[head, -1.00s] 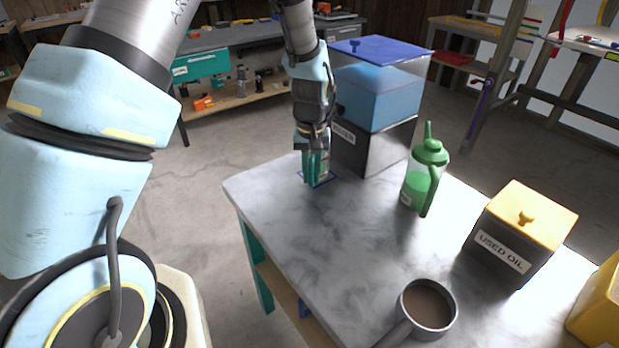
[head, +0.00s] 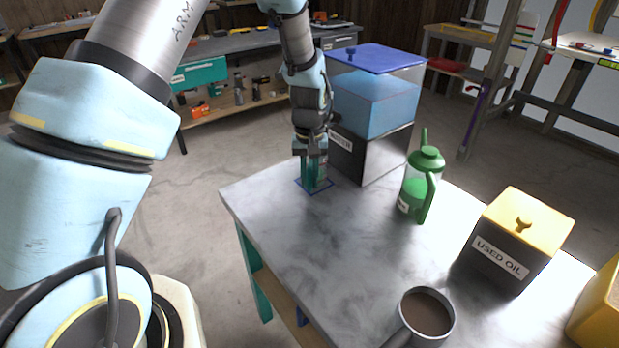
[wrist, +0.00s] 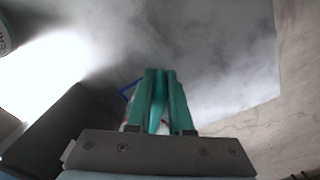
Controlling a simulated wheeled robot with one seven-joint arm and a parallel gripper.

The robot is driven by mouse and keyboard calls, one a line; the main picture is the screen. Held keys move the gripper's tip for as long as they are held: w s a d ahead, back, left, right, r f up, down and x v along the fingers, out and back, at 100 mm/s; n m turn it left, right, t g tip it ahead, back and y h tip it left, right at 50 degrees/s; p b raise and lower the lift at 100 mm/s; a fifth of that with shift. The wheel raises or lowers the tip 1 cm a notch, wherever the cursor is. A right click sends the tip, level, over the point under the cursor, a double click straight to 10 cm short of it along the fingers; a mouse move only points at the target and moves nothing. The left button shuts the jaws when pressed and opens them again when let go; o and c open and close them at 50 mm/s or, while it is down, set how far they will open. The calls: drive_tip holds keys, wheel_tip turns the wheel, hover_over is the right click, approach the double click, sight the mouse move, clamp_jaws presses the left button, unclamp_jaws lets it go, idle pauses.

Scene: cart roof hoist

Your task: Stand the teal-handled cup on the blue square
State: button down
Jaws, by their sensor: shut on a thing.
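My gripper (head: 313,184) points down at the far left corner of the grey table. It is shut on the teal handle (wrist: 158,105), which shows between its two teal fingers in the wrist view. The cup (head: 323,181) is mostly hidden by the fingers in the head view; only a small pale part shows. The blue square (head: 327,189) is an outline on the table, around the foot of the fingers and cup. One corner of it shows in the wrist view (wrist: 128,88). I cannot tell whether the cup touches the table.
A water tank (head: 372,140) with a blue lid stands close behind and right of my gripper. A green pump bottle (head: 420,187), a yellow-lidded used oil box (head: 508,250) and a grey mug of brown liquid (head: 427,313) stand further right and nearer. The table's middle (head: 320,240) is clear.

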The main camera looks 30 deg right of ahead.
drive_tip(key=shift+f, duration=0.4)
drive_tip(key=c, duration=0.7)
unclamp_jaws()
drive_tip(key=shift+c, duration=0.2)
